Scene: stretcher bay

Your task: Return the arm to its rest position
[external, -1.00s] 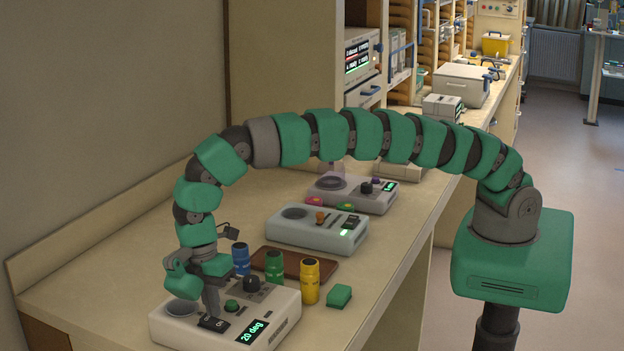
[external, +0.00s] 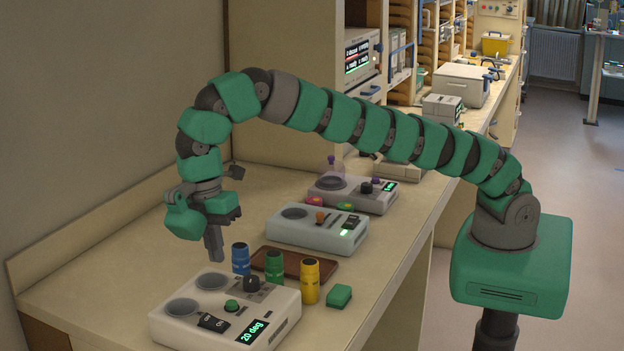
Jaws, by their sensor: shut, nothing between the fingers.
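My green and grey segmented arm arches from its base at the right over the bench to the left. My gripper (external: 214,256) points down and hangs in the air above the back left of the nearest white device (external: 180,325), apart from it. The gripper is shut and empty. The device has two round wells, a black rocker switch, a green button, a dark knob and a lit display reading "20 deg".
Blue (external: 240,258), green (external: 274,266) and yellow (external: 310,281) bottles stand near a brown tray (external: 318,266). A green block (external: 339,296) lies to their right. Two more devices (external: 300,236) (external: 340,196) sit behind. The bench's left side is clear.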

